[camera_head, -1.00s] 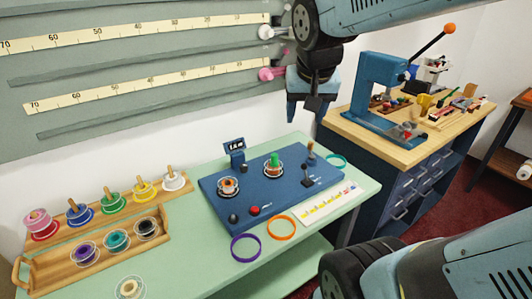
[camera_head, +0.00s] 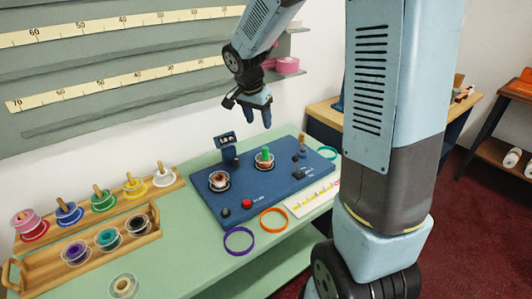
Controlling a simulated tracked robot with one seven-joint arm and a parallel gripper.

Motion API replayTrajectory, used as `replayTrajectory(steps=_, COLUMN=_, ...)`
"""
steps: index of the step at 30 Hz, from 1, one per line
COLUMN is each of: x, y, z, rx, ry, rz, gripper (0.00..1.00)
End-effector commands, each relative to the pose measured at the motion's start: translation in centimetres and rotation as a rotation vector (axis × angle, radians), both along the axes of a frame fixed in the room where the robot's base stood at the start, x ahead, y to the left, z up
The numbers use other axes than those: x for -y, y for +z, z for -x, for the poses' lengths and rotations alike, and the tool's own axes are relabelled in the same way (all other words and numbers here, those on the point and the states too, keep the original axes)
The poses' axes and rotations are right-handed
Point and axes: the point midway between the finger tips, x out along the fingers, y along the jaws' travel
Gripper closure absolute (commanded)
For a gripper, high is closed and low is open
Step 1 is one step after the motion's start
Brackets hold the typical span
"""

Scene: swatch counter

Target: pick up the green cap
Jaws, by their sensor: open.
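The green cap (camera_head: 265,153) sits upright on top of a spool on the right spindle of the blue winding machine (camera_head: 285,183). My gripper (camera_head: 257,117) hangs above the back edge of the machine, pointing down, with its fingers apart and empty. In the picture it is just above the green cap, with a gap between them. Nothing hides the cap.
A second spool (camera_head: 219,181) sits on the machine's left spindle, near a small display (camera_head: 227,144). Purple ring (camera_head: 239,240) and orange ring (camera_head: 274,219) lie in front. A wooden spool rack (camera_head: 150,212) stands left. My arm covers the right side.

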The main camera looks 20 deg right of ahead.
Motion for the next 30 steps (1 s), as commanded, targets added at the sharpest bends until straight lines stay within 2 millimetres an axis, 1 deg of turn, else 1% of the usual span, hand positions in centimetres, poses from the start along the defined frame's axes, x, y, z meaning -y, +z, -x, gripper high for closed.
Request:
replayTrajectory(steps=5, x=0.4, y=-2.2, z=-0.4, rx=-0.004, ry=-0.005, rz=0.000, gripper=0.44)
replayTrajectory(steps=9, x=0.9, y=-4.6, z=-0.8, rx=-0.005, ry=-0.003, rz=-0.001, gripper=0.44)
replayTrajectory(steps=13, x=1.3, y=-6.6, z=-1.2, rx=-0.004, ry=-0.002, rz=-0.001, gripper=0.44)
replayTrajectory(steps=18, x=1.6, y=-8.0, z=-1.4, rx=-0.002, ry=-0.001, rz=-0.001, gripper=0.44)
replayTrajectory(steps=23, x=1.7, y=-8.8, z=-1.5, rx=-0.002, ry=-0.002, rz=-0.001, gripper=0.44)
replayTrajectory(steps=30, x=2.5, y=-11.9, z=-1.7, rx=-0.003, ry=-0.001, rz=-0.001, gripper=0.44)
